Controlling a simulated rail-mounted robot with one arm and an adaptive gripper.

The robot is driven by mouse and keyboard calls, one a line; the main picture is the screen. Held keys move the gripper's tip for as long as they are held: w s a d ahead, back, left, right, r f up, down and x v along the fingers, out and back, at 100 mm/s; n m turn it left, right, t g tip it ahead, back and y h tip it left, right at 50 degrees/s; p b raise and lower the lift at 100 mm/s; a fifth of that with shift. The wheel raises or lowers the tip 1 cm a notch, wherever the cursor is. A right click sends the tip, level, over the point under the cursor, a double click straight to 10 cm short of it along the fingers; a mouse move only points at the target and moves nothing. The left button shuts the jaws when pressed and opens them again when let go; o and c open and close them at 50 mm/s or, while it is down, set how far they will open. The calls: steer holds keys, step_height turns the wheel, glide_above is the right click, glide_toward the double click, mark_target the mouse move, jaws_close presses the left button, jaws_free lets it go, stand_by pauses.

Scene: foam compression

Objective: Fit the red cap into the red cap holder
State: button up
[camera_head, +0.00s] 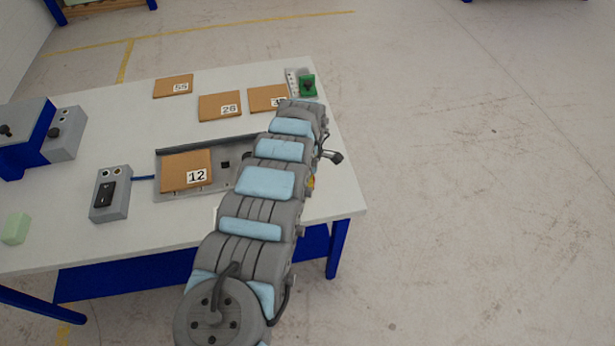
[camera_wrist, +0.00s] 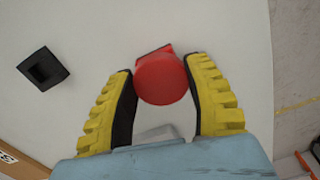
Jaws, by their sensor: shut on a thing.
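In the wrist view, the round red cap (camera_wrist: 161,80) is between the yellow, black-lined fingers of my gripper (camera_wrist: 162,88). The gripper is shut on it near the fingertips. A small angular red piece (camera_wrist: 153,53) shows just beyond the cap's upper edge. The cap covers most of it, so I cannot tell whether it is the red cap holder or whether the two touch. In the head view, my arm hides the cap, the holder and most of the gripper.
A black square socket (camera_wrist: 42,68) stands left of the cap in the wrist view. The head view shows a white table (camera_head: 120,225), a grey tray (camera_head: 222,182) with a foam board marked 12 (camera_head: 185,171), other numbered boards, and a switch box (camera_head: 110,194). Floor lies to the right.

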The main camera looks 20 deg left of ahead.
steer(key=shift+f, duration=0.1)
steer(key=o, duration=1.1)
step_height(320, 180, up, 12)
stand_by(0.5)
stand_by(0.4)
